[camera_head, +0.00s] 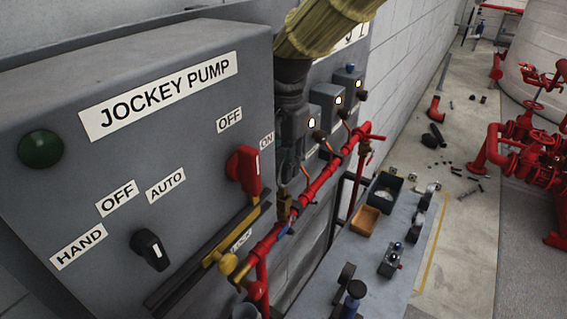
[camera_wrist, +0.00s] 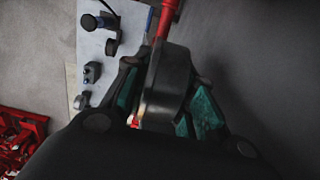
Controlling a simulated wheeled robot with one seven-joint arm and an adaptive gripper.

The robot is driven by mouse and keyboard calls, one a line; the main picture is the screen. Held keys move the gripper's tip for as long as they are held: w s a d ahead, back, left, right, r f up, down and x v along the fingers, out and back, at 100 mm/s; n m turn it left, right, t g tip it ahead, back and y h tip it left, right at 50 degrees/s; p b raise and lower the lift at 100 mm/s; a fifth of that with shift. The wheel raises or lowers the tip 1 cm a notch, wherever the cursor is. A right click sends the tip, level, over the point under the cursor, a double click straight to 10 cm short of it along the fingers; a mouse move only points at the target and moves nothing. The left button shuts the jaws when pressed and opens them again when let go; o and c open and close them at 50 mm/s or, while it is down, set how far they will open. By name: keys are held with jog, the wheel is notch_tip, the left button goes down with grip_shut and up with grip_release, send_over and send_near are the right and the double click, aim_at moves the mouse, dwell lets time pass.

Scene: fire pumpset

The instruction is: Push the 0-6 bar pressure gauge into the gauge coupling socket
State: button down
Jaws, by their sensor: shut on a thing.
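In the wrist view the pressure gauge (camera_wrist: 172,84) shows as a dark round body, seen edge-on. My gripper (camera_wrist: 165,98) is shut on it, with teal pads on either side. Its dial and scale cannot be read. In the head view my gripper (camera_head: 291,150) hangs down in front of the panel boxes, above the red pipe (camera_head: 318,184). A brass fitting (camera_head: 284,207) stands on this pipe just below my gripper and looks like the coupling socket. The gauge is mostly hidden in the head view. I cannot tell whether its stem touches the socket.
The Jockey Pump panel (camera_head: 130,150) fills the left, with a red switch handle (camera_head: 247,170) close to my gripper. A grey bench (camera_head: 345,250) below holds a black bin (camera_head: 386,190), an orange tray (camera_head: 366,217) and several fittings.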

jog(key=shift+f+b, duration=0.45)
jog(key=shift+f, duration=1.15)
jog(key=c, duration=1.1)
grip_release()
jog(key=r, duration=1.2)
jog(key=shift+w+d, duration=0.25)
jog(key=shift+w, duration=0.1)
jog(key=shift+f, duration=0.1)
